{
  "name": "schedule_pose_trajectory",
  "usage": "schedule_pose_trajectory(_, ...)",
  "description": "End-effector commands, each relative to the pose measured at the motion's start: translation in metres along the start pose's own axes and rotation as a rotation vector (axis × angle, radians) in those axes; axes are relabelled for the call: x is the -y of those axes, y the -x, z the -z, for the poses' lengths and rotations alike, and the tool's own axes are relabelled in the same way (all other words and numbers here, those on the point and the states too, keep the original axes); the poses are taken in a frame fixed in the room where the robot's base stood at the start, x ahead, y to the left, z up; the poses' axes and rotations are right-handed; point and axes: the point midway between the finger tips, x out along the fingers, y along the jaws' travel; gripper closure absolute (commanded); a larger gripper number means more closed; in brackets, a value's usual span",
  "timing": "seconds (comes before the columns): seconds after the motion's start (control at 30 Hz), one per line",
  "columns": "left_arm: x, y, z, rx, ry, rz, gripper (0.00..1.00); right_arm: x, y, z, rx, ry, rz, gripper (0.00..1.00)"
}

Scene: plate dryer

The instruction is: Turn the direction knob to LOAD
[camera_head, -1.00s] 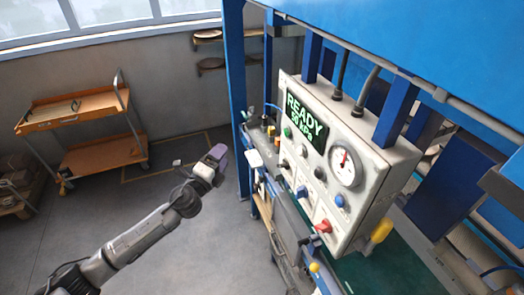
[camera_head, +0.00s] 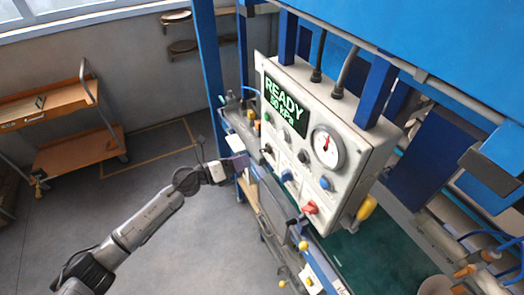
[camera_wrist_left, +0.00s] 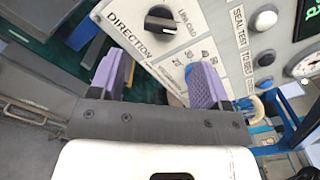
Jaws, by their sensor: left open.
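The direction knob (camera_wrist_left: 162,18) is a black round knob on the light grey control panel (camera_wrist_left: 185,35), beside the printed word DIRECTION. It has a pale pointer mark. Part of the label by it reads like LOAD or UNLOAD; I cannot read it fully. My left gripper (camera_wrist_left: 158,75) has purple fingers spread apart with nothing between them. The knob shows beyond the fingertips, apart from them. In the head view my left gripper (camera_head: 240,161) is at the left side of the control panel (camera_head: 345,198). Several small knobs show there, and I cannot tell which is the direction knob.
The panel also carries a READY display (camera_head: 284,106), a pressure gauge (camera_head: 327,147), a red knob (camera_head: 310,208) and blue buttons. A blue frame post (camera_head: 207,75) stands behind my gripper. An orange cart (camera_head: 75,150) is at the left. Open floor lies between.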

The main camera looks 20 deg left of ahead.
Motion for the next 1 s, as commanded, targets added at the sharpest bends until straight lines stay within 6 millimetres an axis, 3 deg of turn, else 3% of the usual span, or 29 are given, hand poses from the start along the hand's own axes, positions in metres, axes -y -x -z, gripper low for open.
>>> schedule_pose_trajectory(0.2,0.001,-0.04,-0.001,0.002,0.002,0.002,0.3,0.001,0.005,0.003,-0.002,-0.004,0.004,0.59)
schedule_pose_trajectory(0.43,0.0,-0.067,-0.001,0.002,0.001,0.0,0.3,0.001,0.006,0.003,-0.003,-0.004,0.004,0.59)
schedule_pose_trajectory(0.67,0.0,-0.077,0.0,0.001,0.001,0.0,0.3,0.0,0.006,0.003,-0.002,-0.002,0.001,0.59)
schedule_pose_trajectory(1.0,0.0,-0.078,0.0,0.001,0.001,-0.001,0.33,-0.002,0.006,0.003,-0.001,0.006,-0.005,0.59)
